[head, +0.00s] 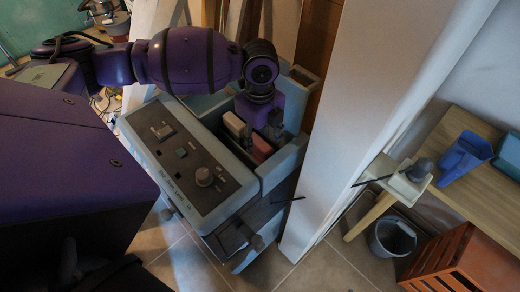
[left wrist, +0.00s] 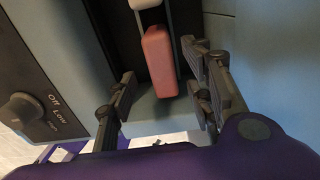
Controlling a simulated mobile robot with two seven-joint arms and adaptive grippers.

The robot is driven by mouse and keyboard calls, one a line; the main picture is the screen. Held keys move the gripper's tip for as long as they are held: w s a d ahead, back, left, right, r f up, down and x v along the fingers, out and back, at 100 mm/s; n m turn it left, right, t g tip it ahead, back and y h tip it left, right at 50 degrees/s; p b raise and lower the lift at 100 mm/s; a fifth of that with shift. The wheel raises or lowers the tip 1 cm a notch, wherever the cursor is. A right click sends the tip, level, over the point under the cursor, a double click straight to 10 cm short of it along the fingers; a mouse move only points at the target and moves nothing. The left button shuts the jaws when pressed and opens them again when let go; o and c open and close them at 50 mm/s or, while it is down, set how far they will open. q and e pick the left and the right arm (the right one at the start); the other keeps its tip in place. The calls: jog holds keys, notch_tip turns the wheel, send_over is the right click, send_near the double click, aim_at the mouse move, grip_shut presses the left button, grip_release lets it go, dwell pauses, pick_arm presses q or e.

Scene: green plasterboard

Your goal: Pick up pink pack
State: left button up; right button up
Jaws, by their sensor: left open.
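The pink pack (head: 262,148) is a salmon-pink block with rounded edges inside the open compartment of a blue-grey machine (head: 163,115). In the left wrist view, the pink pack (left wrist: 159,62) lies lengthwise between the finger lines. A paler pack (head: 234,124) sits beside it; its end shows at the top of the left wrist view (left wrist: 145,4). My left gripper (head: 262,131) points down into the compartment, over the pink pack. In the left wrist view the left gripper (left wrist: 162,82) is open, fingers on either side of the pack with gaps. My right gripper is not visible.
The compartment's pale walls (head: 284,165) stand close around the left gripper. A control panel with a knob (head: 203,176) lies to its left. A white post (head: 345,135) rises close on the right. A wooden table (head: 455,175) with a blue jug (head: 463,158) stands farther right.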

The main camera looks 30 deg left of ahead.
aim_at(260, 142)
pick_arm(q)
jog(key=f, duration=0.5)
jog(key=shift+w+a, duration=0.1)
jog(key=shift+w, duration=0.1)
jog(key=shift+r, duration=0.1)
grip_shut()
